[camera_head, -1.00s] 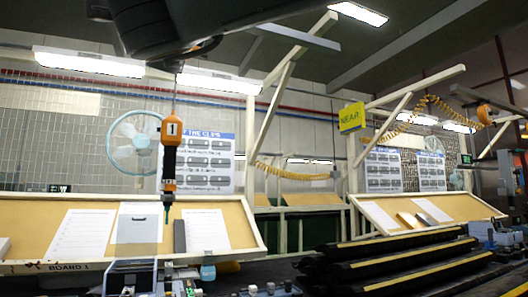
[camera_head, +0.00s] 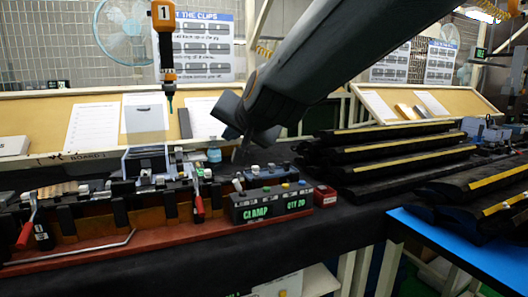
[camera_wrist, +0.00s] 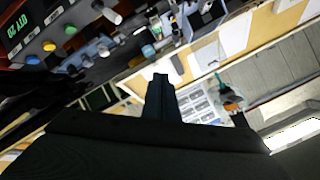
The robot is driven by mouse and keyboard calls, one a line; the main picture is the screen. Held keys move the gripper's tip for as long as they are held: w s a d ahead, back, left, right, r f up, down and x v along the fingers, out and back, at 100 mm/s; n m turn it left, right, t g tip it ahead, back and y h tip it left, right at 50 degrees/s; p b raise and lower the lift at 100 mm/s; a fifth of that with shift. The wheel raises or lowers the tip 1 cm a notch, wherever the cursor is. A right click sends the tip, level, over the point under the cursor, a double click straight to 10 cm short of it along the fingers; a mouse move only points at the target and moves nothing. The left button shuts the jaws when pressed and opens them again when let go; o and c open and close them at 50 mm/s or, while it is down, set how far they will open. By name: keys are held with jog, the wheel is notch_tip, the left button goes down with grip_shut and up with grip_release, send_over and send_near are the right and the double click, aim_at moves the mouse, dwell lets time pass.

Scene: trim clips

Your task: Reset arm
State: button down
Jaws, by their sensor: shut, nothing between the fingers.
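My gripper (camera_head: 243,150) hangs at the end of my dark arm, which reaches in from the top right of the head view. It is above the dark bench, just behind the black clamp box (camera_head: 270,205) marked CLAMP. In the wrist view my gripper (camera_wrist: 160,80) shows as two dark fingers close together, shut and empty. The wrist view is tilted, with the bench at upper left and the board at upper right.
A fixture with red-handled clamps (camera_head: 115,215) lies at the front left. An orange driver (camera_head: 164,45) hangs above the bench. Black trim pieces (camera_head: 400,155) are stacked at right, beside a blue surface (camera_head: 475,250). A small red box (camera_head: 325,196) sits by the clamp box.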

jog(key=s+d+f+n+g+h+p, duration=0.1)
jog(key=s+d+f+g+h, duration=0.2)
jog(key=d+f, duration=0.5)
jog(key=s+d+f+g+p, duration=0.1)
jog(key=s+d+f+g, duration=0.25)
jog(key=d+f, duration=0.5)
jog(key=s+d+f+g+h, duration=0.1)
jog(key=s+d+f+g, duration=0.1)
jog(key=s+d+f, duration=0.3)
jog(key=s+d+f+n+g+h+p, duration=0.1)
jog(key=s+d+f+g, duration=0.2)
jog(key=s, duration=0.9)
notch_tip(320, 180, down, 3)
jog(key=d, duration=0.2)
jog(key=shift+s+d+n+g+h, duration=0.3)
jog(key=shift+s+d+g, duration=0.05)
jog(key=shift+d, duration=0.05)
